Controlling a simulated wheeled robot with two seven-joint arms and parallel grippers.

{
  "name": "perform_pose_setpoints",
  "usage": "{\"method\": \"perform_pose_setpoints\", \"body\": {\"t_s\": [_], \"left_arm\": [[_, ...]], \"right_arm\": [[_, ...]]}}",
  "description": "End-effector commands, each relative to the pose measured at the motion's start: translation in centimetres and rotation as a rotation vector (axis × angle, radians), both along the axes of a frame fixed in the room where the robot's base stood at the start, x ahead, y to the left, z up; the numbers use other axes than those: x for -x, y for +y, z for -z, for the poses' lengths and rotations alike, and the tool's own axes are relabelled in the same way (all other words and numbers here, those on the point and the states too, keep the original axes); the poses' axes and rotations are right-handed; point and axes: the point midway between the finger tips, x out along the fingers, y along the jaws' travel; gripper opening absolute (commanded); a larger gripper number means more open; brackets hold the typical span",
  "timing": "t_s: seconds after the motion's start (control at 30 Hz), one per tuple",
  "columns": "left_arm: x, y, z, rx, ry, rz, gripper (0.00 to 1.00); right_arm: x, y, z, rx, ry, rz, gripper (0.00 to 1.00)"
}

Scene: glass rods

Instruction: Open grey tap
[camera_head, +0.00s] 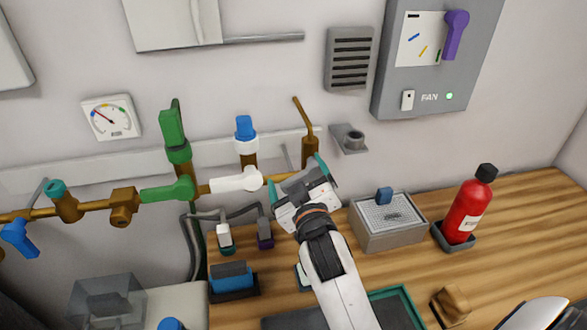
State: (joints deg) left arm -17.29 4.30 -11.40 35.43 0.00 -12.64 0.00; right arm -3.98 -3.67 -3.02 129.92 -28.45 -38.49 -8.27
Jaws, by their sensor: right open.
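A brown pipe (95,205) runs along the wall with several coloured taps. My right gripper (297,178) is at the pipe's right end, its teal fingertips apart. A thin grey piece (286,157) shows just behind it, perhaps the grey tap's lever; the gripper hides the rest, and I cannot tell whether they touch. A brown upright with a lever (309,146) stands behind the gripper.
Left of the gripper are a white tap (236,181), a blue-capped tap (245,136) and green handles (173,133). A grey box (388,236) and a red extinguisher (467,209) stand on the wooden counter to the right. A grey wall holder (349,138) is close by.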

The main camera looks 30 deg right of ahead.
Motion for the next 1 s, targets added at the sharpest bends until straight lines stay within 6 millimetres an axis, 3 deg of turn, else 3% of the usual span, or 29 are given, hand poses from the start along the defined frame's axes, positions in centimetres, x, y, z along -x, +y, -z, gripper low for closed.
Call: {"method": "perform_pose_setpoints", "body": {"t_s": [0.27,0.63,1.0], "left_arm": [[0.04,0.27,0.01,-0.004,0.001,0.003,0.90],[-0.01,0.45,0.00,-0.005,0.000,0.004,0.90],[-0.17,0.41,-0.62,-0.005,-0.003,0.004,0.90]], "right_arm": [[0.03,0.01,-0.02,0.000,0.000,0.000,0.93],[0.01,0.01,-0.01,-0.001,0.000,0.000,0.32],[0.02,-0.07,0.13,0.062,0.017,-0.001,0.32]]}}
